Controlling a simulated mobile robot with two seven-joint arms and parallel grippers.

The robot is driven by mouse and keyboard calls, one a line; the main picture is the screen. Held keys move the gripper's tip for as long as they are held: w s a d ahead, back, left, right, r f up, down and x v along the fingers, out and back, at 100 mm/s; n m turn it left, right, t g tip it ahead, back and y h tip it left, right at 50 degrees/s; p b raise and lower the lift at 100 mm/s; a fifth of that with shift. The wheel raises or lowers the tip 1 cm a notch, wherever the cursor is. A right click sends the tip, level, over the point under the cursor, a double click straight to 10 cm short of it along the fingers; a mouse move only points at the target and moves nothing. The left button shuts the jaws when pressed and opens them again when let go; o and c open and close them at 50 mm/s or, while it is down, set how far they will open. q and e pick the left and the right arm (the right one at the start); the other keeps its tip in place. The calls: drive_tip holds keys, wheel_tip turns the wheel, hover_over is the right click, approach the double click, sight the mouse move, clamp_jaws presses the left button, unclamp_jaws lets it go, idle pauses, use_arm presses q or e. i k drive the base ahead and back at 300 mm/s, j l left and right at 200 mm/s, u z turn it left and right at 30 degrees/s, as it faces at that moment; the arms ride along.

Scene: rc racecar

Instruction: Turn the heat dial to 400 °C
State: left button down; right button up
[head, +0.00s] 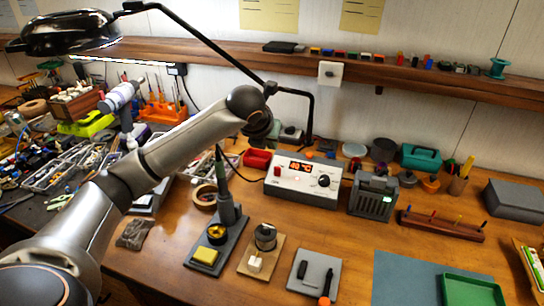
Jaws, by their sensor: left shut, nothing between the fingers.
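The soldering station (302,187) is a white box on the wooden bench, right of the picture's centre. Its dark round heat dial (323,181) is on the right of the front panel. A lit orange display beside it seems to read 40 and °C, but the digits are too small to be sure. A red switch (277,171) is at the panel's left. My left gripper (263,128) is shut and empty, above and left of the station, apart from the dial. Its fingertips are mostly hidden by the wrist. My right gripper is not in view.
A soldering iron in its stand (229,212) is left of the station. A grey device (373,194) stands close on its right. A black lamp arm (310,112) comes down behind. Bare bench lies just in front of the station.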

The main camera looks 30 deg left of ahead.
sight(324, 181)
drive_tip(key=k+l, duration=0.2)
drive_tip(key=k, duration=0.3)
drive_tip(key=k+l, duration=0.15)
drive_tip(key=k, duration=0.3)
